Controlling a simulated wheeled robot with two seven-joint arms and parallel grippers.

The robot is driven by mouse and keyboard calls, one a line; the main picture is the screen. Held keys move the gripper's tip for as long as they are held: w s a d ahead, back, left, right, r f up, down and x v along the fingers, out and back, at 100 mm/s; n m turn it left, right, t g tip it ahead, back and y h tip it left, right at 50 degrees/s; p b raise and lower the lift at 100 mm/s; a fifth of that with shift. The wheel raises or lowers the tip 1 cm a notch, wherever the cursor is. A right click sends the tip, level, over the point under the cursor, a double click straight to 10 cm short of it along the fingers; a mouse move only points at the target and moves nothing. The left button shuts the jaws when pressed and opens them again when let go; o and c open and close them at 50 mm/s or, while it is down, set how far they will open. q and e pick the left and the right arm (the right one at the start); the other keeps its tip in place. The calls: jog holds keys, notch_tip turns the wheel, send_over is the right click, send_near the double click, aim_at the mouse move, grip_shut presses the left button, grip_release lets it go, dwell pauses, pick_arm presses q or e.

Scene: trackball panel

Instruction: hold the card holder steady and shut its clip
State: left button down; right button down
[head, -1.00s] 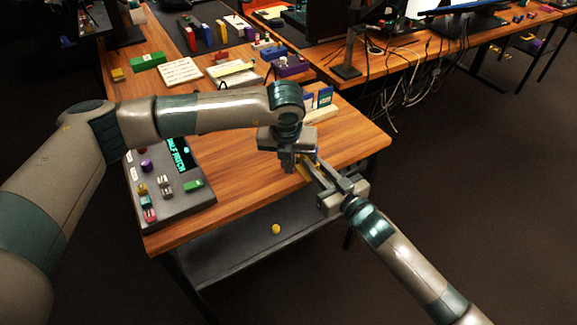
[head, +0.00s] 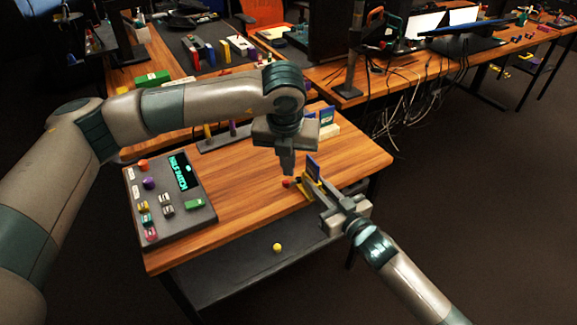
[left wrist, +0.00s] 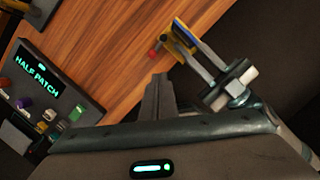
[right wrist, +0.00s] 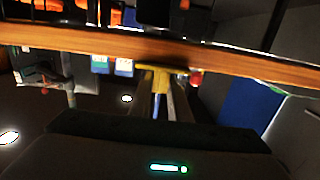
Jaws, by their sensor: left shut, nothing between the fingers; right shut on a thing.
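The card holder is a small yellow piece (head: 309,188) with a blue card (head: 313,167) upright in it and a red knob (head: 286,183) at its left side. It is near the table's right front edge. My right gripper (head: 318,193) is shut on the holder from the right; the holder also shows in the left wrist view (left wrist: 175,48). My left gripper (head: 287,170) is shut and empty, pointing down above and behind the red knob, apart from it. It shows in the left wrist view (left wrist: 158,88). Whether the clip is closed cannot be told.
A grey panel (head: 172,215) with coloured controls and a "HALF PATCH" display stands on the table's left. Bare wood (head: 235,200) lies between panel and holder. A yellow ball (head: 277,248) sits on a lower grey shelf. A cream rack with blue cards (head: 328,130) stands behind.

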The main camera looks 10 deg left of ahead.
pick_arm(q)
jog(key=c, duration=1.7)
grip_release()
jog(key=shift+o, duration=0.2)
notch_tip(320, 180, up, 3)
jog(key=m+g, duration=0.3)
jog(key=m, duration=1.6)
send_over(286, 180)
jog(key=shift+f, duration=0.2)
jog(key=shift+f, duration=6)
